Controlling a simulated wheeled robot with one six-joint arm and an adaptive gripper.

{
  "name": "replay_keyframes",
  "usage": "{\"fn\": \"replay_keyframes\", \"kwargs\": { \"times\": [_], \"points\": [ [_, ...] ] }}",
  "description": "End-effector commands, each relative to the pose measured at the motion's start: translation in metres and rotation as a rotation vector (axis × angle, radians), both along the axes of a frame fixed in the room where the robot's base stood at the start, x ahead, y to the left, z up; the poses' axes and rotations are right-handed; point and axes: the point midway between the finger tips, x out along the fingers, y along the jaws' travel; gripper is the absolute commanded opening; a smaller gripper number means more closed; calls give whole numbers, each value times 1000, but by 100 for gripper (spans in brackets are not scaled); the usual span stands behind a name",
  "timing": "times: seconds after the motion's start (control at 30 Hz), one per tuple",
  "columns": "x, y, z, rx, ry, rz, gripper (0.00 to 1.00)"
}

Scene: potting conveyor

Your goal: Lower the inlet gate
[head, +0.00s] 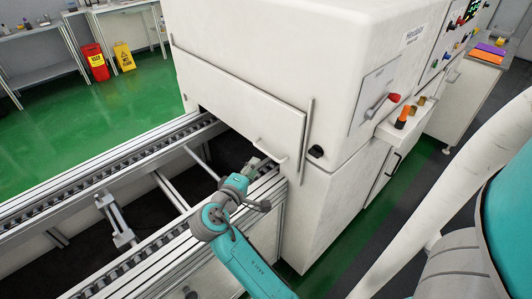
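The inlet gate (238,102) is a white panel on the front of the white machine, above the conveyor. A dark gap shows under its lower edge, where the conveyor rails run in. A pale bar handle (266,152) sits near the gate's lower right corner. My gripper (259,165) is just below and beside this handle, over the near conveyor rail. The wrist and the small size hide the fingertips. I cannot tell whether the fingers touch the handle or are open or shut.
The conveyor's near rail (150,247) runs under my arm, and a far rail (120,161) runs parallel. The machine body (310,45) stands close on the right, with a red-handled switch (393,97) and a black knob (316,152). Open green floor (120,105) lies beyond the conveyor.

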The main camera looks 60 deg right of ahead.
Motion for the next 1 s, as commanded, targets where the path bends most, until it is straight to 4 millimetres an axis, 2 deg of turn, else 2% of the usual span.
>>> {"fn": "replay_keyframes", "kwargs": {
  "times": [0.17,0.4,0.6,0.8,1.0],
  "points": [
    [2,-19,-4,0,3,-5,35],
    [9,-60,-12,0,1,-4,35],
    [15,-88,-18,1,2,-2,35],
    [17,-101,-21,1,1,0,35],
    [18,-102,-21,1,1,1,35]
  ]
}}
